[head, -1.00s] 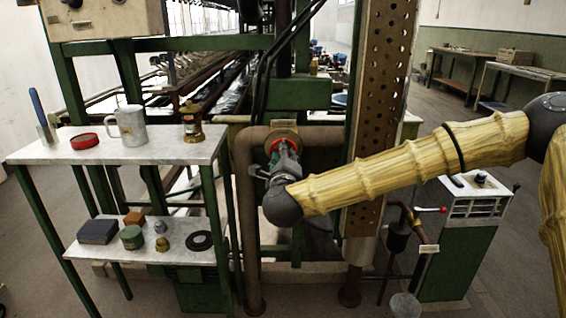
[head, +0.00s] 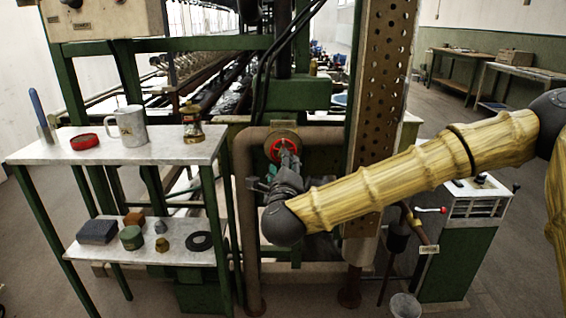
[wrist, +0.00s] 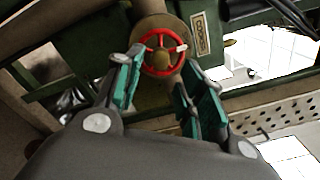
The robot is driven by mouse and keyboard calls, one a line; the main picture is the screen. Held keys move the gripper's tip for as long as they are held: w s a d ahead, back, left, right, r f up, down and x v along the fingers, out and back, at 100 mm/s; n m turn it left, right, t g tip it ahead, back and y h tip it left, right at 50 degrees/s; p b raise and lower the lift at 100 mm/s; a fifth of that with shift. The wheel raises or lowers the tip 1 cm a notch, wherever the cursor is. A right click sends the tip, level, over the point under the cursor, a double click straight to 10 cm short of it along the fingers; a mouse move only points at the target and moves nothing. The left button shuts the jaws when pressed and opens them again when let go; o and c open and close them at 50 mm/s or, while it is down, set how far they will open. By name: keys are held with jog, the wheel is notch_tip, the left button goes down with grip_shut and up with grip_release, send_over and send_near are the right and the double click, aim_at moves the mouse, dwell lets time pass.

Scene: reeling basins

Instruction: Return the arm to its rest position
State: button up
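My arm reaches in from the right in the head view, with my gripper (head: 272,180) in front of the pipe and a red handwheel (head: 281,149). In the wrist view my gripper (wrist: 157,92) shows two teal-padded fingers spread apart, with nothing between them. The red handwheel (wrist: 147,66) is beyond the fingertips, apart from them as far as I can tell. In the head view the gripper is partly hidden behind its own wrist.
A perforated column (head: 382,90) stands close behind my arm. A green cabinet (head: 462,240) is at the right.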

jog(key=shift+s, duration=0.9)
jog(key=s+a+f+n+g+y, duration=0.1)
jog(key=s+f+n+g+y, duration=0.3)
jog(key=f, duration=1)
jog(key=s+f+n+g+h, duration=0.15)
jog(key=s+f+n, duration=0.5)
jog(key=f, duration=0.85)
jog(key=s+d+f+n+g, duration=0.4)
jog(key=s+d+f, duration=0.1)
jog(key=s+f, duration=0.45)
jog(key=s+d+f+n+g, duration=0.3)
jog(key=s+d+f+n, duration=0.2)
jog(key=s+f, duration=0.45)
jog(key=s+d+f+n+g+h, duration=0.1)
jog(key=s+d+f+n+g, duration=0.25)
jog(key=s+d, duration=0.35)
jog(key=s+d+f+n+g+h, duration=0.1)
jog(key=s+d+f+n+g, duration=0.1)
jog(key=s+d+f, duration=0.35)
notch_tip(320, 180, up, 27)
jog(key=s+d+p, duration=0.1)
jog(key=s+p, duration=0.1)
jog(key=p, duration=2.2)
jog(key=shift+s+f+p, duration=0.15)
jog(key=shift+s+p, duration=0.1)
jog(key=shift+p, duration=0.15)
